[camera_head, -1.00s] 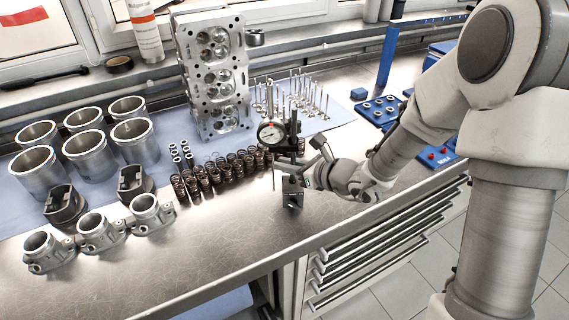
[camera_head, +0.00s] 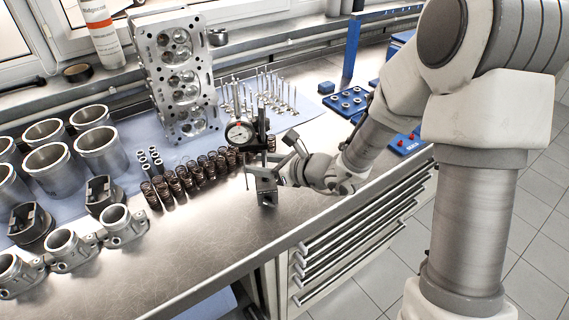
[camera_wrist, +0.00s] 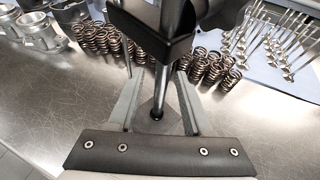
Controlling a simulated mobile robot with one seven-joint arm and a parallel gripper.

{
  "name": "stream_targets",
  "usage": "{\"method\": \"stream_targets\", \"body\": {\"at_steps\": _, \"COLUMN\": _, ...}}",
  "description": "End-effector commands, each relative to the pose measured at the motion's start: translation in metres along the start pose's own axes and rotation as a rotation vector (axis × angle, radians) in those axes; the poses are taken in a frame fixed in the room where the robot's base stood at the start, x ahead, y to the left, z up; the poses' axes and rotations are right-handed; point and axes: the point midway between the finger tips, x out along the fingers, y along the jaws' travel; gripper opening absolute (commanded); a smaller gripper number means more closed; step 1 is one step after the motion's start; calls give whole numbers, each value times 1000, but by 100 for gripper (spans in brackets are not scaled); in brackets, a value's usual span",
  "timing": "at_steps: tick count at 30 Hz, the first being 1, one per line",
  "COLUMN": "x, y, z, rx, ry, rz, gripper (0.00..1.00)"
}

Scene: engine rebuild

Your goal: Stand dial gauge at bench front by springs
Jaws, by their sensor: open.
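The dial gauge (camera_head: 240,133) has a round white face on a dark upright stand. Its grey block base (camera_head: 267,188) appears to rest on the bench top (camera_head: 195,235), in front of the row of springs (camera_head: 190,178). My gripper (camera_head: 279,170) is at the stand from the right, low down. In the wrist view my open gripper (camera_wrist: 159,78) has one finger on each side of the stand's post (camera_wrist: 157,98), with gaps visible. The base is partly hidden there, and the dial face is out of that view. Springs (camera_wrist: 212,66) lie just beyond the fingertips.
Valves (camera_head: 262,92) stand behind the gauge, and a cylinder head (camera_head: 180,75) stands at the back. Cylinder liners (camera_head: 100,150) and housings (camera_head: 122,222) fill the left. A blue tray (camera_head: 352,103) lies to the right. The bench front left of the gauge is bare.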

Motion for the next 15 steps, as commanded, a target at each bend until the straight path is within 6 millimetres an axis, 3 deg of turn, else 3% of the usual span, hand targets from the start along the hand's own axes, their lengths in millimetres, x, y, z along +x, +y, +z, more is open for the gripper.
{"method": "stream_targets", "body": {"at_steps": 15, "x": -120, "y": -2, "z": 3, "rx": -1, "ry": -4, "rz": -6, "gripper": 50}}
